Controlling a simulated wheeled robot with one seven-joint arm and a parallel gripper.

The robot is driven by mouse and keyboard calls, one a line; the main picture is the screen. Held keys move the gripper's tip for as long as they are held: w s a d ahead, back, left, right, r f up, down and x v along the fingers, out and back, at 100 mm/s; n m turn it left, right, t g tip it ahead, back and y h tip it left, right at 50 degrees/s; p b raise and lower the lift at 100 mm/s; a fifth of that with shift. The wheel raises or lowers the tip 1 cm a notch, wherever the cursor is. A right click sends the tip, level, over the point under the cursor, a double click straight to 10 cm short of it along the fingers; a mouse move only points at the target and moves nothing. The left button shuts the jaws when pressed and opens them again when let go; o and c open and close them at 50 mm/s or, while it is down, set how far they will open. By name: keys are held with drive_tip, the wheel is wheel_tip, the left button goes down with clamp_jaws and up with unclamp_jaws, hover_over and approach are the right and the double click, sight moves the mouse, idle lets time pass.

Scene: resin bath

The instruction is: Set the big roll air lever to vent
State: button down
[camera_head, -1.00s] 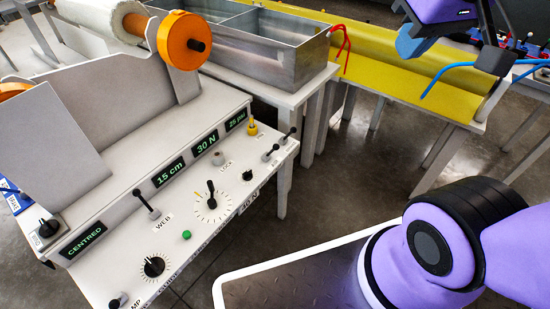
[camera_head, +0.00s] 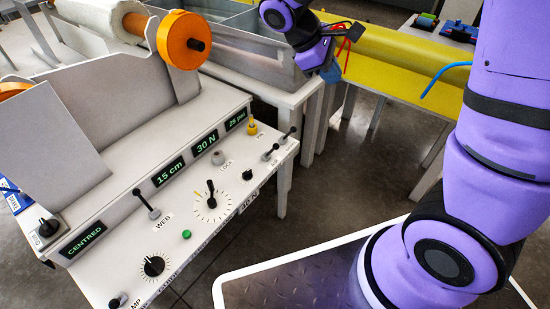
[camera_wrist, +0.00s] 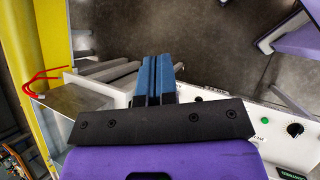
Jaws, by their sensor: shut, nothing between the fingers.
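The white control panel (camera_head: 195,250) carries small black levers at its right end: one by the corner (camera_head: 288,133) and one just left of it (camera_head: 269,154). Their labels are too small to read, so I cannot tell which is the big roll air lever. Another black-handled lever (camera_head: 147,205) stands near the word WEB. My gripper (camera_head: 331,72), with blue fingers, is in the air beyond the panel's right end, near the metal tank, and touches no lever. In the wrist view its fingers (camera_wrist: 153,78) are shut and empty, and the panel lies to the right, partly hidden.
A white roll with an orange hub (camera_head: 184,40) stands on the panel's back. The grey metal tank (camera_head: 270,62) and yellow trough (camera_head: 400,68) lie behind, with a red hose (camera_head: 346,48) between them. Panel displays read CENTRED, 15 cm, 30 N and 25 psi. Open floor (camera_head: 370,165) lies right of the panel.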

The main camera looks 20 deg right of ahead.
drive_tip(key=w+a+f+n+t+h, duration=0.25)
drive_tip(key=f+n, duration=0.25)
drive_tip(key=f, duration=0.3)
drive_tip(key=w+a+f+n+t+h, duration=0.15)
drive_tip(key=w+f+n+h, duration=0.25)
drive_tip(key=f, duration=0.4)
drive_tip(key=w+a+f+n+t+h, duration=0.25)
drive_tip(key=f+n, duration=0.25)
drive_tip(key=f, duration=0.4)
drive_tip(key=n+t+y, duration=0.8)
drive_tip(key=n+t, duration=0.7)
drive_tip(key=n, duration=0.5)
approach(271, 151)
drive_tip(key=s+d+f, duration=0.1)
drive_tip(key=s+f, duration=0.1)
drive_tip(key=s, duration=0.4)
drive_tip(key=shift+d+f, duration=0.4)
drive_tip(key=shift+w+a+r+x, duration=0.1)
drive_tip(key=shift+a+r+x, duration=0.2)
drive_tip(key=shift+x, duration=1.8)
drive_tip(key=shift+w+a+r+x, duration=0.15)
drive_tip(key=shift+a+x, duration=0.3)
drive_tip(key=shift+x, duration=1.7)
drive_tip(key=shift+a+r+x, duration=0.25)
drive_tip(key=shift+a+x, duration=0.1)
drive_tip(key=shift+x, duration=1.75)
